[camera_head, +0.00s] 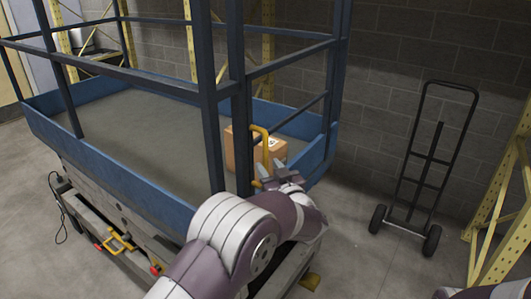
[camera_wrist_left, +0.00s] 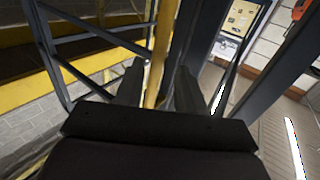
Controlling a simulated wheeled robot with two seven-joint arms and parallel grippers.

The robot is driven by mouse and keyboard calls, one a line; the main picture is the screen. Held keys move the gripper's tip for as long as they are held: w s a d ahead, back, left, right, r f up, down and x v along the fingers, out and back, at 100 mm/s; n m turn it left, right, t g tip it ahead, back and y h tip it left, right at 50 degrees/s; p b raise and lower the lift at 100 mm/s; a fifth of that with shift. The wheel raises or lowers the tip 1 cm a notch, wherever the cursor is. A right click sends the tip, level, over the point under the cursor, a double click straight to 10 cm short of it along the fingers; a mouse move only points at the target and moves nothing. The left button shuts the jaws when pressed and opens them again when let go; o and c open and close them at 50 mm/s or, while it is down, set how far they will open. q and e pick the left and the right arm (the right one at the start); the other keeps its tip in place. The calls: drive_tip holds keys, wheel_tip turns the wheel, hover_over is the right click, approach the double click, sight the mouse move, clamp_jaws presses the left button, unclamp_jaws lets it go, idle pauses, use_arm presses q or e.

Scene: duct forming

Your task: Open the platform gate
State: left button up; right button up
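The blue platform gate (camera_head: 290,63) spans the right end of the lift platform, between two dark blue posts, and looks closed. A yellow handle (camera_head: 262,143) stands upright beside the gate's near post. My left gripper (camera_head: 272,174) is at the lower part of this handle. In the left wrist view the two dark fingers (camera_wrist_left: 158,88) are apart, with the yellow handle (camera_wrist_left: 158,45) upright between them. A gap shows beside the handle, so the fingers look open around it. My right gripper is out of view; only a bit of my right arm shows at the bottom right corner.
A cardboard box (camera_head: 240,148) sits on the platform floor (camera_head: 150,130) behind the gate. A black hand truck (camera_head: 425,160) stands against the brick wall at right. A yellow rack (camera_head: 500,210) rises at the right edge. The floor between the platform and hand truck is clear.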

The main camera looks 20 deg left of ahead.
sight(266, 163)
use_arm(q)
drive_tip(key=x, duration=0.2)
drive_tip(key=p+x, duration=0.1)
drive_tip(key=x, duration=0.1)
drive_tip(key=shift+w+d+f, duration=0.1)
drive_tip(key=shift+w+d, duration=0.05)
drive_tip(key=shift+d, duration=0.15)
drive_tip(key=shift+a, duration=0.4)
drive_tip(key=shift+s, duration=0.2)
drive_tip(key=shift+d, duration=0.15)
drive_tip(key=shift+w+d, duration=0.1)
drive_tip(key=shift+d, duration=0.05)
clamp_jaws()
